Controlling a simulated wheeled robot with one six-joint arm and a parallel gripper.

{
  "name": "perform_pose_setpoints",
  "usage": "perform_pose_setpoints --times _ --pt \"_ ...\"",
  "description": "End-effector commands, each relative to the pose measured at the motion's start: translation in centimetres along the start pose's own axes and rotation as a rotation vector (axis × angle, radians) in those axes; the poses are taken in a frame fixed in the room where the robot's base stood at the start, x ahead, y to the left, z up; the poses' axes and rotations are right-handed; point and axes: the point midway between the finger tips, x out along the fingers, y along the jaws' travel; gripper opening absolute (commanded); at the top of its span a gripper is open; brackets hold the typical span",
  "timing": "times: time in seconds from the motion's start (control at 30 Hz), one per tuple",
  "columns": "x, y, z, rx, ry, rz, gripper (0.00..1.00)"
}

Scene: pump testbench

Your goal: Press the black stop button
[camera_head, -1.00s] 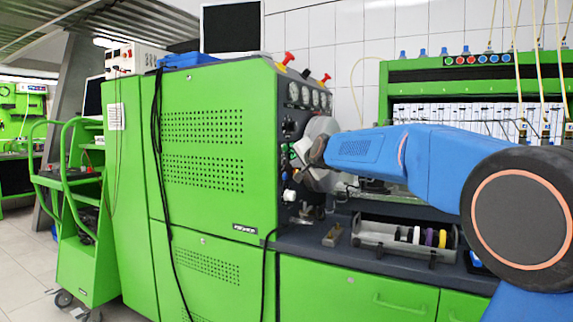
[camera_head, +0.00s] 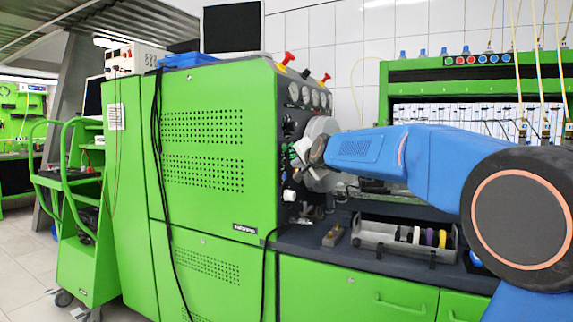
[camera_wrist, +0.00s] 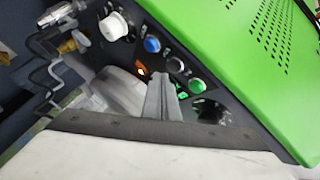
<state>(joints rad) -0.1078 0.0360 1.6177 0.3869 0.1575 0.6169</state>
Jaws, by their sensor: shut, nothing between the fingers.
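The control panel shows in the wrist view with a row of buttons along the green housing. A black button (camera_wrist: 174,64) sits between a blue button (camera_wrist: 152,45) and a green lit button (camera_wrist: 195,86). My gripper (camera_wrist: 162,80) is shut and empty, its grey fingers pointing at the panel just below the black button in the picture. A small gap shows between the tips and the button; whether they touch the panel I cannot tell. In the head view my wrist is at the panel's side, and the black button cannot be made out.
The green cabinet (camera_head: 205,150) stands at the left. A grey tray (camera_head: 385,238) with several rings lies on the bench below my arm.

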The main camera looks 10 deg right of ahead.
Motion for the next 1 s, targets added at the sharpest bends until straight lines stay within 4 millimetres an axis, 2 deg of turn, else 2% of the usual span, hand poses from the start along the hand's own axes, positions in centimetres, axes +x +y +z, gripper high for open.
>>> perform_pose_setpoints --times 1.0 --pt "0.80 -0.62 0.59 0.000 0.000 0.000 0.00"
